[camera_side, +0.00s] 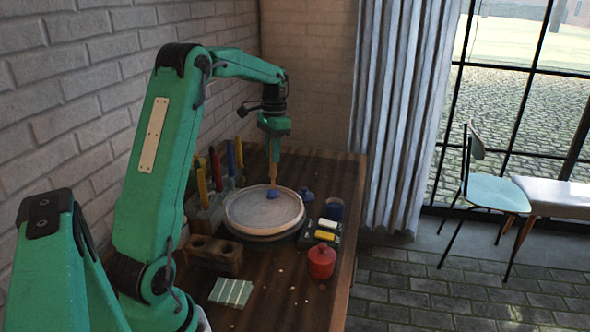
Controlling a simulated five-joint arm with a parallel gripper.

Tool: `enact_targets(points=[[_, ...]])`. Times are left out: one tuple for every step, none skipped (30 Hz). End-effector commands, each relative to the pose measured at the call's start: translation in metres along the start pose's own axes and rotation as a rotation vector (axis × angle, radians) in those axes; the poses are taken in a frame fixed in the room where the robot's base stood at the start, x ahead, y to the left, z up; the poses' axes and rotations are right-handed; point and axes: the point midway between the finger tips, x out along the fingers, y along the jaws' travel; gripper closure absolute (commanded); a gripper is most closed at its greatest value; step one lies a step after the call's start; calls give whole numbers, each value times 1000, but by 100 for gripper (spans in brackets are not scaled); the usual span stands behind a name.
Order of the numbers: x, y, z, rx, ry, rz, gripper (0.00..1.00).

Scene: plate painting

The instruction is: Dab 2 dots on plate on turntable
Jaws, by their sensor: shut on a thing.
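My gripper (274,153) points down above the plate and is shut on a slim wooden-handled dabber (273,172) with a blue tip. The pale round plate (250,212) lies on the turntable (262,237), whose rim shows beneath it. The blue tip is over the far part of the plate, right of its middle. I cannot tell whether it touches the surface. No dots are clear on the visible plate; the spot under the tip is hidden.
A holder (207,215) with coloured sticks, a wooden block (213,254) and a green striped tile (231,291) are left.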

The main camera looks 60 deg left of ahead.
Motion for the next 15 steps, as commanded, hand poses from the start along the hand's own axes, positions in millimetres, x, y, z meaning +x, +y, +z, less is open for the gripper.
enact_targets(points=[[-3,0,0,0,2,-1,96],[-5,0,0,0,2,-1,96],[-7,0,0,0,1,-1,96],[-9,0,1,0,1,-1,96],[-11,0,1,0,1,-1,96],[-13,1,1,0,1,-1,96],[-15,1,1,0,2,-1,96],[-16,1,1,0,2,-1,96],[-19,1,1,0,1,-1,96],[-20,1,2,0,1,-1,96],[-22,1,2,0,1,-1,96],[-24,1,2,0,1,-1,96],[-26,1,2,0,1,-1,96],[-28,1,2,0,1,-1,96],[-30,2,2,0,1,-1,96]])
